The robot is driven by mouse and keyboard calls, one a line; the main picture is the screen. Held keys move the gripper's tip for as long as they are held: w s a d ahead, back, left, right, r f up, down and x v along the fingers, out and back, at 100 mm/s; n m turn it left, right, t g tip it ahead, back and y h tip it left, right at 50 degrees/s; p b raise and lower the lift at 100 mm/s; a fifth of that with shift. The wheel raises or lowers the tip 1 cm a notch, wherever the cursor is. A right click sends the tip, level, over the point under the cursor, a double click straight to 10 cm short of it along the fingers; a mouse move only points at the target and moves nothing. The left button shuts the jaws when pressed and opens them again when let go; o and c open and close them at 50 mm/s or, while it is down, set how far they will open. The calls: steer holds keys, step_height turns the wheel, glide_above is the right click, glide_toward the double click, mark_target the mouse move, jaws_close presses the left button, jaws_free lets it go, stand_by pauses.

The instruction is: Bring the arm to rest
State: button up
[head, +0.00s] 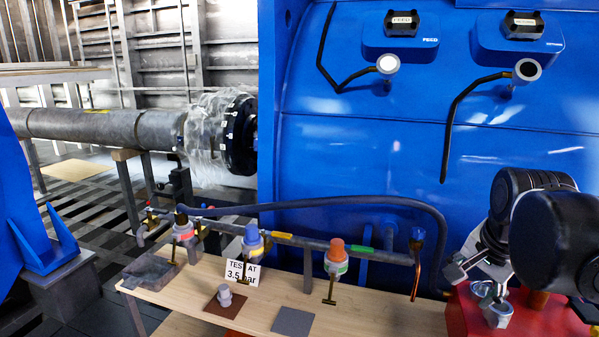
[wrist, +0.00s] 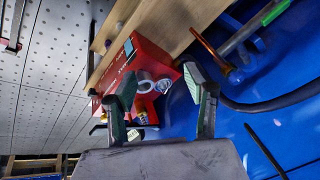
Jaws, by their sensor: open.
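My gripper (head: 476,290) is at the right of the head view, above the red box (head: 462,318) at the bench's right end. In the wrist view my gripper (wrist: 162,85) shows two dark fingers spread apart. Nothing is held between them. The red box (wrist: 120,68) lies beyond the fingers, with a pale ring-shaped item (wrist: 147,84) showing between them. My black wrist and arm hide part of the box in the head view.
A wooden bench (head: 385,322) carries a pipe manifold with several valves, coloured red, blue and orange. A "TEST AT 3.5 bar" sign (head: 240,271) stands there. The blue motor housing (head: 350,130) rises behind, with two bent rods (head: 455,110) projecting. A dark hose (head: 340,202) arches over the manifold.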

steer(key=s+a+f+n+t, duration=0.1)
steer(key=s+a+f+n, duration=0.1)
steer(key=s+a+n, duration=0.2)
steer(key=s+a+f+n+t+y, duration=0.1)
steer(key=s+a+f+n, duration=0.2)
steer(key=a+n, duration=0.4)
steer(key=shift+s+a+n+t, duration=0.3)
steer(key=shift+s+a+n, duration=0.1)
steer(key=shift+a, duration=0.5)
steer(key=shift+d, duration=0.1)
